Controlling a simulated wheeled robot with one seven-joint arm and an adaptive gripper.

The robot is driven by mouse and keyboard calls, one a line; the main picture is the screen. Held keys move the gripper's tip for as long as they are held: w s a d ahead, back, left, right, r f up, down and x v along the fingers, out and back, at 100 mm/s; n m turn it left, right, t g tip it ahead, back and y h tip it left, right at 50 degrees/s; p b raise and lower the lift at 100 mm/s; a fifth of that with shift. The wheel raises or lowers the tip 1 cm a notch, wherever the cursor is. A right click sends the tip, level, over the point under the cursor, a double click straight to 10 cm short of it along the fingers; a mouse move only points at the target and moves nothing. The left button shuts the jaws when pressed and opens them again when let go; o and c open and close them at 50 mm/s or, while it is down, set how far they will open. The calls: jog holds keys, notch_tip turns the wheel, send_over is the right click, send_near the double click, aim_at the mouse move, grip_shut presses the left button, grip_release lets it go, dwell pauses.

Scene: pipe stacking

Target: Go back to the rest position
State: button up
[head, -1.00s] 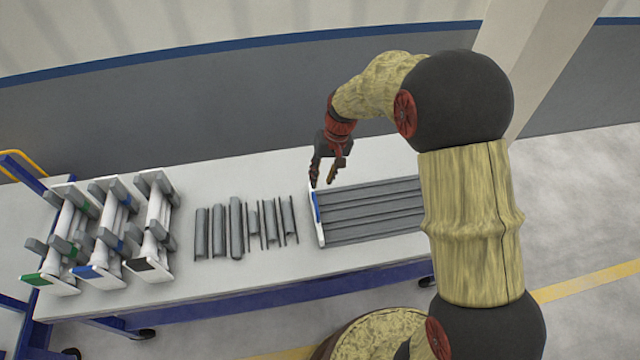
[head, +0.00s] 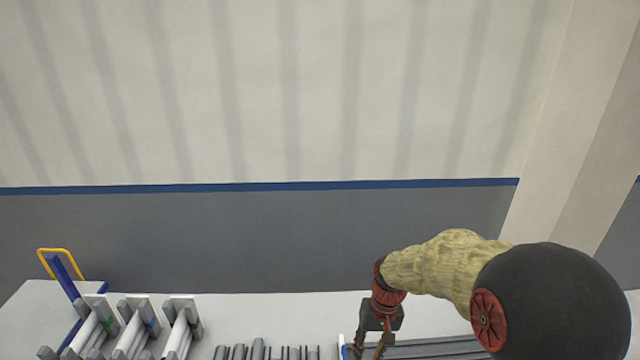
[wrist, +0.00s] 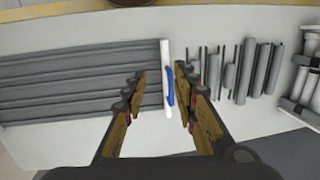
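My gripper (head: 369,345) hangs over the work table at the bottom of the head view. In the wrist view my gripper (wrist: 160,98) has its two fingers spread apart, with nothing held between them. Beyond the fingertips is the white end plate with a blue mark (wrist: 168,88) of the rack of long grey pipes (wrist: 80,80). The rack also shows at the bottom edge of the head view (head: 440,346), partly cut off and partly behind my arm.
Several short grey pipes (wrist: 238,70) lie on the table (head: 260,310) beside the rack. White stands with grey pipes (head: 135,325) stand at the left. A yellow-and-blue frame (head: 60,265) is at the far left. A grey and white wall (head: 250,235) rises behind the table.

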jog(key=s+d+r+t, duration=0.3)
jog(key=s+r, duration=0.6)
jog(key=r, duration=0.2)
jog(key=s+d+r+t+h, duration=0.1)
jog(key=s+d+r+t, duration=0.2)
jog(key=s+r, duration=0.7)
notch_tip(320, 180, up, 2)
jog(key=shift+s+d+r+t, duration=0.2)
jog(key=shift+d+r+t, duration=0.05)
jog(key=shift+d+t, duration=0.05)
